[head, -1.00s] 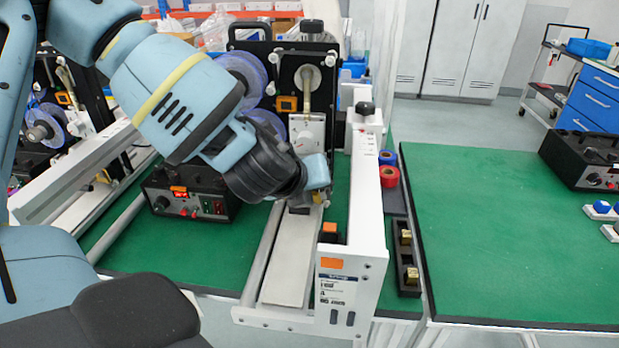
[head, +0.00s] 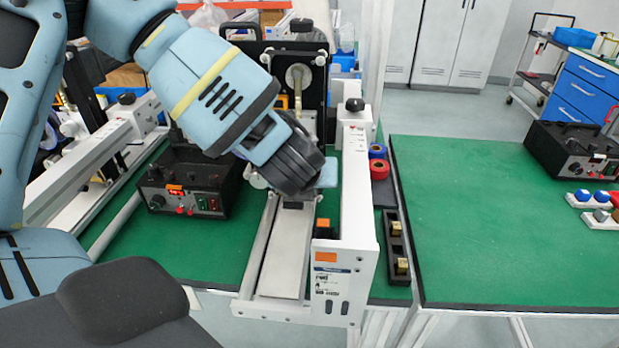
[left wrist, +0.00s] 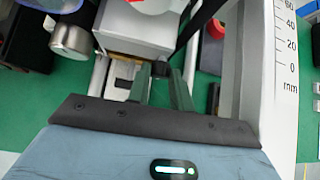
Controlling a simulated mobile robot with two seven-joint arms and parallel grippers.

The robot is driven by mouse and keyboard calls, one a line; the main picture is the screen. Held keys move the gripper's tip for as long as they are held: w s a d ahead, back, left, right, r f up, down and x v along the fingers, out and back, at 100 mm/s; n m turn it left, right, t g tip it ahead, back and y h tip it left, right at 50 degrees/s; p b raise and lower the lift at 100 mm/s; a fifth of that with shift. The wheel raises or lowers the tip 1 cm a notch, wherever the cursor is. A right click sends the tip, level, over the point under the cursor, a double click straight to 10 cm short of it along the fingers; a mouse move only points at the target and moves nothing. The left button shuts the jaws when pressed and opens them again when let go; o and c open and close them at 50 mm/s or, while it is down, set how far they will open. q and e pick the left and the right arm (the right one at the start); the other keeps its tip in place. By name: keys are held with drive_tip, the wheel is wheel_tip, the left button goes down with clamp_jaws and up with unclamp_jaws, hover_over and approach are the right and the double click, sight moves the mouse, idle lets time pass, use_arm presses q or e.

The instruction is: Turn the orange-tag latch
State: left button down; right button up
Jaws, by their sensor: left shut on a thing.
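The white coder unit (head: 343,270) with an orange tag (head: 326,257) on its front end stands in the middle of the head view. A small orange block (head: 323,226) sits on its inner side. My left gripper (head: 328,174) reaches down over the unit's rail, its fingers largely hidden behind the wrist in the head view. In the left wrist view my left gripper (left wrist: 161,84) has its fingers closed on a small dark part (left wrist: 160,69), apparently the latch, beside a white housing. The latch is hidden in the head view, so its angle cannot be told. My right gripper is not in view.
A black power box (head: 190,185) stands left of the rail. Red (head: 379,169) and blue rolls and a black tray (head: 397,250) with brass pieces lie right of the unit. The green bench at right (head: 480,230) is largely clear.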

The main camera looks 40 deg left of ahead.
use_arm(q)
drive_tip(key=c, duration=1.3)
unclamp_jaws()
drive_tip(key=shift+o, duration=0.2)
drive_tip(key=v, duration=0.7)
drive_tip(key=shift+s+r, duration=0.25)
drive_tip(key=shift+s, duration=0.05)
drive_tip(key=shift+d, duration=0.1)
